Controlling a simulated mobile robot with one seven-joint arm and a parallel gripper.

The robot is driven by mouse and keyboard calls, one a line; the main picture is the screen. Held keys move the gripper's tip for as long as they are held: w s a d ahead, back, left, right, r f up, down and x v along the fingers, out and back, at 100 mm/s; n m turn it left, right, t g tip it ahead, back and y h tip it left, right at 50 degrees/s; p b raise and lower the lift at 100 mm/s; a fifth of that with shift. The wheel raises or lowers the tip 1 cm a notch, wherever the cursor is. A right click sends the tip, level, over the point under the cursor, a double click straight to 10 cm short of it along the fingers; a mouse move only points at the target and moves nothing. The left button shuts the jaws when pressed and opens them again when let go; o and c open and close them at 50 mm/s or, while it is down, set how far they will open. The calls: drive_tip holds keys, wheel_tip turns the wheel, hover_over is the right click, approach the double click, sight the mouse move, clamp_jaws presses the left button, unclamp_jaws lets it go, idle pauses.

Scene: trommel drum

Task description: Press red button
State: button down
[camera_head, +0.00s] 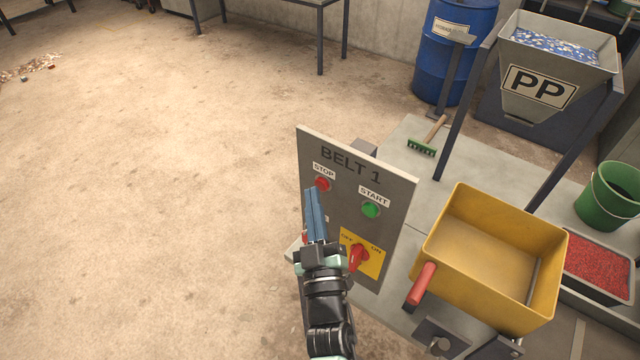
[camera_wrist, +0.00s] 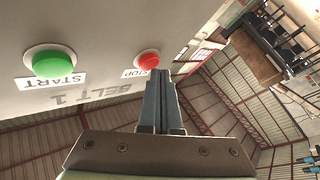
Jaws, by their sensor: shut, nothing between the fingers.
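The red STOP button (camera_head: 322,184) sits at the upper left of the grey BELT 1 panel (camera_head: 395,235). It also shows in the wrist view (camera_wrist: 148,59), just above my fingertips. A green START button (camera_head: 370,210) is to its right, and in the wrist view it is at the left (camera_wrist: 57,60). My gripper (camera_head: 313,192) is shut and empty, its blue fingers pointing up at the STOP button. In the wrist view, the fingertips (camera_wrist: 160,76) are close below the button. I cannot tell whether they touch it.
A red OFF/ON rotary switch (camera_head: 359,256) on a yellow plate is right of my wrist. A PP hopper (camera_head: 550,85) and blue barrel (camera_head: 450,65) are behind.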

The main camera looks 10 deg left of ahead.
drive_tip(key=shift+w+d, duration=0.25)
drive_tip(key=shift+w, duration=0.15)
idle(0.4)
drive_tip(key=shift+s, duration=0.1)
drive_tip(key=shift+s+a, duration=0.45)
drive_tip(key=shift+s, duration=0.2)
drive_tip(key=shift+s, duration=0.1)
drive_tip(key=s, duration=0.1)
drive_tip(key=s+a+b, duration=0.1)
drive_tip(key=s+a, duration=0.1)
drive_tip(key=s, duration=0.1)
drive_tip(key=shift+s+a, duration=0.1)
drive_tip(key=shift+a, duration=0.15)
idle(0.9)
